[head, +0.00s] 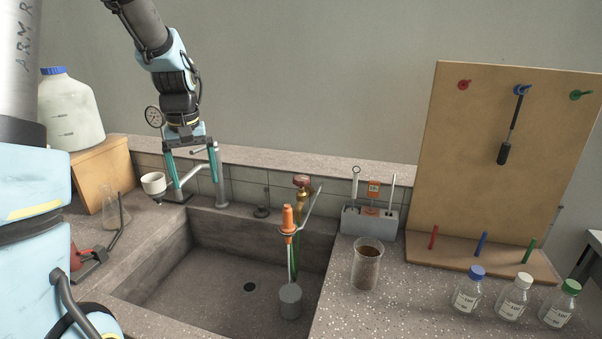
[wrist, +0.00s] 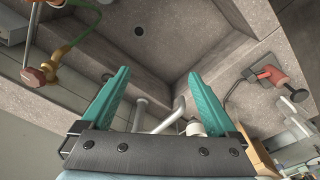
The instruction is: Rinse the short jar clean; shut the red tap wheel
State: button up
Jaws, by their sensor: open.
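A glass jar (head: 367,266) with brown, grainy contents or coating stands upright on the bench, right of the sink; I take it as the short jar. The red tap wheel (head: 302,181) tops a brass tap at the sink's back edge. The wheel also shows at the left of the wrist view (wrist: 34,77). My gripper (head: 190,182) is open and empty, pointing down near the sink's back left corner, well left of wheel and jar. In the wrist view its teal fingers (wrist: 159,73) stand apart, with grey pipes (wrist: 157,121) visible between them; contact cannot be told.
The sink (head: 208,278) has a drain (head: 249,287). Capped bottles (head: 514,298) and a pegboard (head: 510,150) are at right.

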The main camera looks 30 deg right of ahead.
jog(key=w+d+r+p, duration=0.1)
jog(key=w+d, duration=0.2)
jog(key=d, duration=0.5)
jog(key=w+d+r, duration=0.1)
jog(key=w+d, duration=0.2)
jog(key=d, duration=0.5)
jog(key=g+p, duration=0.1)
send_near(301, 177)
notch_tip(301, 177, down, 9)
jog(key=p, duration=0.4)
jog(key=shift+s+d+r, duration=0.1)
jog(key=shift+s, duration=0.05)
jog(key=c, duration=1.3)
jog(key=shift+c, duration=0.2)
